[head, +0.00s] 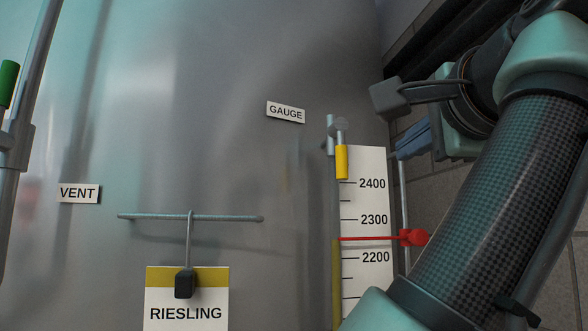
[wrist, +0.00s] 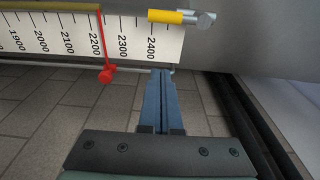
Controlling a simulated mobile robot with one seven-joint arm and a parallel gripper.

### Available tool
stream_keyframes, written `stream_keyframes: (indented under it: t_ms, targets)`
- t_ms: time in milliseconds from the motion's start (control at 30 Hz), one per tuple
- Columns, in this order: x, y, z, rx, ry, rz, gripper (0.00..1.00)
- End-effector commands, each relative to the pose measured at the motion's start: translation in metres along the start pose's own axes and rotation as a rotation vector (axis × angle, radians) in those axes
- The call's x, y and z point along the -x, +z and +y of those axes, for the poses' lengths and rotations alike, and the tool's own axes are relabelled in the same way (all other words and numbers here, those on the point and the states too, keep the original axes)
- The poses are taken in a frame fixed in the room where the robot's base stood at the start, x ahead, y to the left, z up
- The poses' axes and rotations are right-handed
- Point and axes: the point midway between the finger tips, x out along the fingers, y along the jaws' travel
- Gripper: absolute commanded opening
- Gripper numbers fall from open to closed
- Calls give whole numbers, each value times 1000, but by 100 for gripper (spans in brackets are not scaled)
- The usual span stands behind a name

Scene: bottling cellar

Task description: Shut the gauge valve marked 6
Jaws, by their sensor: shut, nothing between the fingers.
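A yellow valve handle (head: 341,162) hangs straight down, in line with the sight tube, from a grey metal fitting (head: 338,128) at the top of the gauge scale (head: 366,205). The handle also shows in the wrist view (wrist: 165,16), lying along the scale's 2400 end. A GAUGE plate (head: 286,112) is on the tank to the upper left of it. No mark 6 is readable. My gripper (head: 398,154) is to the right of the handle, apart from it. In the wrist view its blue fingers (wrist: 160,74) are shut and empty, pointing toward the scale.
A red level pointer (head: 414,237) sticks out right of the scale near 2250, on a thin rod. The tank wall (head: 200,100) carries a VENT plate (head: 78,193) and a RIESLING sign (head: 186,314) hanging below a bar. A green handle (head: 8,83) is at far left.

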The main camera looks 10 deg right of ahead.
Motion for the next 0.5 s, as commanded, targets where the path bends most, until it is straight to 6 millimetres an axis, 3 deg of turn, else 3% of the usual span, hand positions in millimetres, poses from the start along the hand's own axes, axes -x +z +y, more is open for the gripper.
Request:
stream_keyframes:
  t_ms: [167, 500]
  targets:
    - [-22, 1, -2, -1, 4, -2, 0]
    - [-95, 1, -4, 1, 4, -2, 0]
